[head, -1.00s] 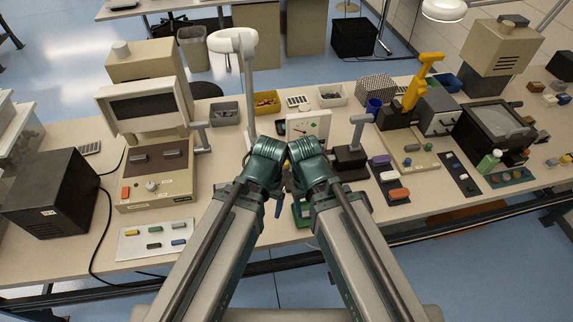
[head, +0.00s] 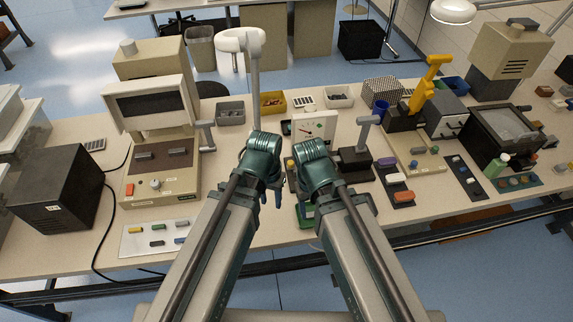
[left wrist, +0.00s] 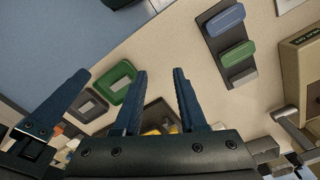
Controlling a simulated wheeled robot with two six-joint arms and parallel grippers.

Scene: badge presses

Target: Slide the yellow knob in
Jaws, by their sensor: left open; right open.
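A small yellow part (head: 290,164) shows between my two grippers in the head view, mostly hidden by them. A yellow part (left wrist: 165,129) also shows in the left wrist view, behind the base of my left gripper's fingers and partly covered. I cannot tell its full shape. Another yellow knob (head: 135,229) lies on the white plate at the front left. My left gripper (head: 270,195) is open and empty above the middle of the bench; its two fingers stand apart in the left wrist view (left wrist: 160,75). My right gripper (head: 313,160) is close beside it, open, with its fingertips largely hidden.
The white plate (head: 129,245) carries several coloured knobs. A green frame (left wrist: 129,73) and a grey frame (left wrist: 102,100) lie below the grippers. A dark strip (left wrist: 243,74) holds a blue and a green knob. A press (head: 353,162) with a grey lever stands at right.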

